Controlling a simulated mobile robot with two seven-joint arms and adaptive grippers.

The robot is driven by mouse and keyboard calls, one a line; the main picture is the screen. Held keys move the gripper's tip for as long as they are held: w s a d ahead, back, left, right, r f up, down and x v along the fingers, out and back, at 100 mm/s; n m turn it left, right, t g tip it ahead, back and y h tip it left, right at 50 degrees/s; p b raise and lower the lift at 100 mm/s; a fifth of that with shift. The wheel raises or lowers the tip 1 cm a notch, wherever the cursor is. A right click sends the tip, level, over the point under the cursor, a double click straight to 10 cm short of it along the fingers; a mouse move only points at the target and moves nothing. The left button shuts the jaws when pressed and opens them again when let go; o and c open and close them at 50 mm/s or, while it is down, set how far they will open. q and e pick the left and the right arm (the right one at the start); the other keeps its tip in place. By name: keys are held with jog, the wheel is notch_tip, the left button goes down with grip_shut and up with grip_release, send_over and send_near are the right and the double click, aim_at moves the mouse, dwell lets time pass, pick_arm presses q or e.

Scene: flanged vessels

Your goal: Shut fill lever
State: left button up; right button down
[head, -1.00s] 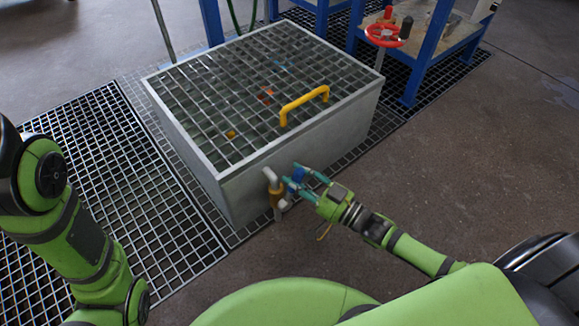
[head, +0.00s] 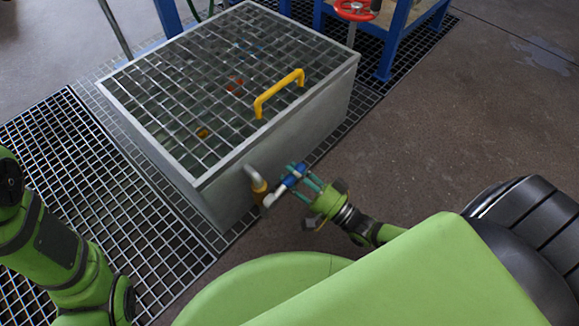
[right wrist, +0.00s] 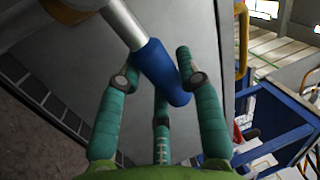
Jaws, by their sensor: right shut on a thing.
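The fill lever is a metal bar with a blue sleeve (head: 290,181), at the front side of a grey tank (head: 225,203). It joins a pipe with a brass-coloured fitting (head: 259,190) below a pale elbow. My right gripper (head: 300,178) has its teal fingers at the blue sleeve and is shut on it. In the right wrist view the blue sleeve (right wrist: 162,72) lies between the fingers of the gripper (right wrist: 158,85), with the metal bar running to the upper left. My left arm shows at the left edge, but its gripper is out of view.
The tank has a grated lid with a yellow handle (head: 279,93). Floor grating (head: 95,170) lies left of the tank. A red handwheel (head: 356,9) and a blue-framed bench (head: 388,45) stand behind at the right.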

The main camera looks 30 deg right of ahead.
jog(key=shift+w+f+m+t+h+b, duration=0.15)
jog(key=shift+f+m+t+h+b, duration=0.15)
jog(key=shift+f+m, duration=0.4)
jog(key=shift+f+m+b, duration=0.25)
jog(key=shift+m+b, duration=0.1)
jog(key=shift+m, duration=0.65)
jog(key=shift+a+h, duration=0.1)
jog(key=shift+h, duration=0.3)
jog(key=c, duration=0.8)
grip_release()
